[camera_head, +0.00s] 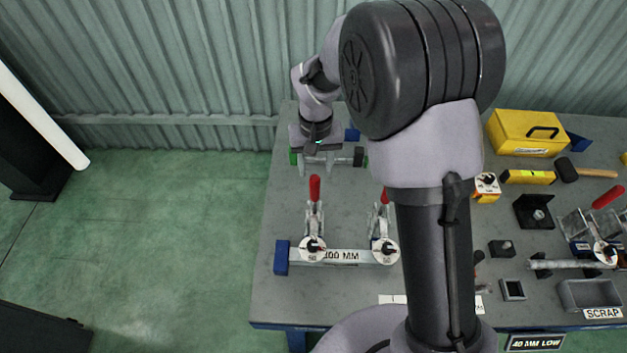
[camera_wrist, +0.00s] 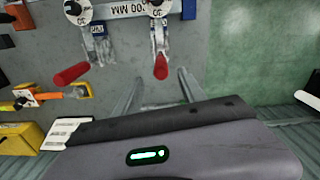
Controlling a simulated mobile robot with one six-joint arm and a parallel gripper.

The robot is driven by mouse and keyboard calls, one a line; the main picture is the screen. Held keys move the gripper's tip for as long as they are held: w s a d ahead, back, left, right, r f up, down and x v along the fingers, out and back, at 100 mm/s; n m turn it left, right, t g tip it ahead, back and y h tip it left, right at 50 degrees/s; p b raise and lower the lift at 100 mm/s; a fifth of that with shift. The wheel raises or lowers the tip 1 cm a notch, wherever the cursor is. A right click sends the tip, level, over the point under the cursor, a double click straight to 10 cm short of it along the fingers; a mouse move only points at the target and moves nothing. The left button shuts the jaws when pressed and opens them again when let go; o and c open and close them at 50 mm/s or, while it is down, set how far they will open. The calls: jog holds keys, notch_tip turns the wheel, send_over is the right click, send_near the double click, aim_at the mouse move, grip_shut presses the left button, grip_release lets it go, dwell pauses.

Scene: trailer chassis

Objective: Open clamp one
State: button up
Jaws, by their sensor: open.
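Two toggle clamps with red handles stand side by side on a bar marked 300 MM (camera_head: 341,257). The left clamp (camera_head: 313,222) has its red handle (camera_head: 314,188) pointing toward the back; this handle also shows in the wrist view (camera_wrist: 161,67). The right clamp (camera_head: 380,225) is partly hidden by my arm; its handle shows in the wrist view (camera_wrist: 70,75). No label tells which is clamp one. My gripper (camera_head: 317,172) is open and empty, behind the left clamp's handle. In the wrist view its fingers (camera_wrist: 161,82) stand either side of that handle's end, with no clear contact.
A blue end block (camera_head: 281,257) closes the bar's left end. On the right are a yellow toolbox (camera_head: 528,133), a mallet (camera_head: 585,172), another red-handled clamp (camera_head: 605,198) and a SCRAP bin (camera_head: 590,297). A corrugated wall (camera_head: 170,70) stands behind.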

aim_at(315, 189)
jog(key=f, duration=0.3)
jog(key=f+b, duration=0.1)
jog(key=f, duration=0.7)
jog(key=shift+w+a, duration=0.1)
jog(key=shift+w, duration=0.15)
jog(key=shift+c, duration=0.2)
grip_shut()
dwell(0.5)
